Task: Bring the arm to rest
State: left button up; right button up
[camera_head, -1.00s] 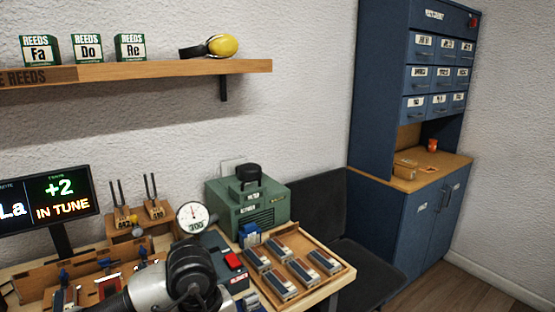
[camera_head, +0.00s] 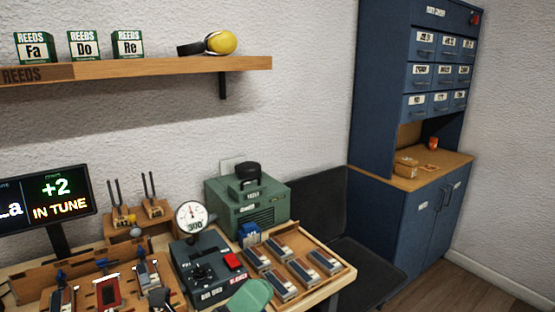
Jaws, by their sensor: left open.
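My left gripper (camera_head: 164,300) is a small dark shape at the bottom edge of the head view, in front of the workbench (camera_head: 340,284). It is open, with nothing seen between its fingers; most of it and its arm are cut off by the frame. My right gripper is not in view. A grey tester box (camera_head: 200,273) with a round dial gauge (camera_head: 192,217) and a red button stands just right of my left gripper.
A wooden tray (camera_head: 345,271) of several reed blocks lies at the bench's right. A green machine (camera_head: 250,205) stands behind. A reed rack (camera_head: 30,288) and tuner screen (camera_head: 48,200) are at left. A green rounded shape (camera_head: 250,296) is at the bottom. A shelf (camera_head: 170,66) hangs above.

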pick_arm(q)
jog(key=w+a+f+n+t+y, duration=0.3)
jog(key=a+f+n+t+y, duration=0.4)
jog(key=n+y, duration=0.8)
jog(key=s+a+f+n+g+y, duration=0.3)
jog(key=a+f+n+g, duration=0.15)
jog(key=f+n, duration=0.2)
jog(key=s+a+f+n+g+y, duration=0.2)
jog(key=a+f+n+g, duration=0.25)
jog(key=f+n, duration=0.2)
jog(key=s+a+f+n+g, duration=0.1)
jog(key=s+f+n+g, duration=0.2)
jog(key=s+f+g, duration=0.35)
jog(key=s+a+f+n+g, duration=0.1)
jog(key=s+f+n+g, duration=0.2)
jog(key=s, duration=0.6)
notch_tip(320, 180, down, 27)
jog(key=m+g, duration=0.1)
jog(key=s+a+f+g, duration=0.1)
jog(key=s+a+f, duration=0.1)
jog(key=s+f, duration=1.4)
jog(key=shift+s+a, duration=0.2)
jog(key=shift+s, duration=0.25)
